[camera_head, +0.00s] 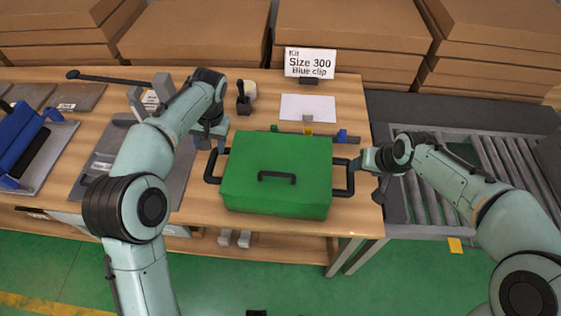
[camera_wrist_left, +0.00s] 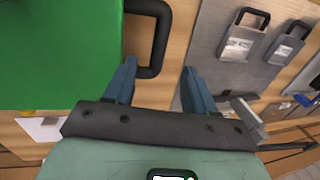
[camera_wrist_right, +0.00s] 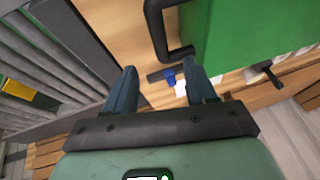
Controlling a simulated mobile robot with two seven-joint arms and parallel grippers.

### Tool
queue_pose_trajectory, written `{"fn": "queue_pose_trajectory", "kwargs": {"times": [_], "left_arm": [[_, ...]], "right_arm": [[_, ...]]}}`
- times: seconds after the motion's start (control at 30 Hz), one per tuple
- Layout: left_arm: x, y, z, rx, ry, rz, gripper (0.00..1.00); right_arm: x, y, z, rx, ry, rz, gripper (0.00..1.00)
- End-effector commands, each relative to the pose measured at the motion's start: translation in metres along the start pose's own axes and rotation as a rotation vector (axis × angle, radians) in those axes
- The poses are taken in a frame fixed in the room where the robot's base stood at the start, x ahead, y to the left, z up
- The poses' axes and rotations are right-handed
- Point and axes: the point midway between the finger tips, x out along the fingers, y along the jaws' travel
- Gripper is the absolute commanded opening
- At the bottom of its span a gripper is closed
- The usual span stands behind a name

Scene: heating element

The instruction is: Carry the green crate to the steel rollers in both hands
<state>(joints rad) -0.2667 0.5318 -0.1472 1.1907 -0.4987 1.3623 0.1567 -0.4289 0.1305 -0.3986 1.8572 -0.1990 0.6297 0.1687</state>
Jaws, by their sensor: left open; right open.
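The green crate (camera_head: 277,172) sits closed on the wooden table, with a black handle on its lid and a black loop handle at each side. My left gripper (camera_head: 210,141) is open near the crate's left handle (camera_head: 213,166). In the left wrist view that handle (camera_wrist_left: 163,40) lies ahead of the open fingers (camera_wrist_left: 158,80). My right gripper (camera_head: 368,168) is open near the right handle (camera_head: 349,177). In the right wrist view the handle (camera_wrist_right: 152,22) lies ahead of the open fingers (camera_wrist_right: 160,82). The steel rollers (camera_head: 446,177) are right of the table.
A grey panel (camera_head: 176,190) lies left of the crate. Behind the crate are a white paper (camera_head: 307,108), small coloured clips and a "Size 300 Blue clip" sign (camera_head: 310,63). Cardboard boxes (camera_head: 200,32) are stacked along the back. The near rollers look clear.

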Motion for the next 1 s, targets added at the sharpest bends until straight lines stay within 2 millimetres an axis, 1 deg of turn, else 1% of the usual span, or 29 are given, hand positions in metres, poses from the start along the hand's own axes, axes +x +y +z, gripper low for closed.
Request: {"fn": "queue_pose_trajectory", "kwargs": {"times": [0.33, 0.47, 0.57, 0.8, 1.0], "left_arm": [[0.002, 0.000, 0.000, 0.000, -0.001, 0.001, 0.55], [0.012, 0.000, 0.000, 0.000, -0.003, 0.000, 0.55], [0.027, 0.000, 0.001, 0.000, -0.005, 0.000, 0.55], [0.075, 0.000, 0.001, 0.001, -0.006, 0.001, 0.55], [0.109, 0.000, 0.001, 0.000, -0.003, 0.001, 0.55]], "right_arm": [[0.002, 0.000, 0.001, 0.000, -0.001, 0.000, 0.56], [0.012, 0.000, 0.001, -0.001, -0.004, 0.001, 0.56], [0.027, 0.001, 0.002, 0.000, -0.006, 0.002, 0.56], [0.075, 0.000, 0.002, 0.000, -0.006, 0.002, 0.56], [0.110, 0.001, 0.002, 0.000, -0.004, 0.002, 0.56]]}}
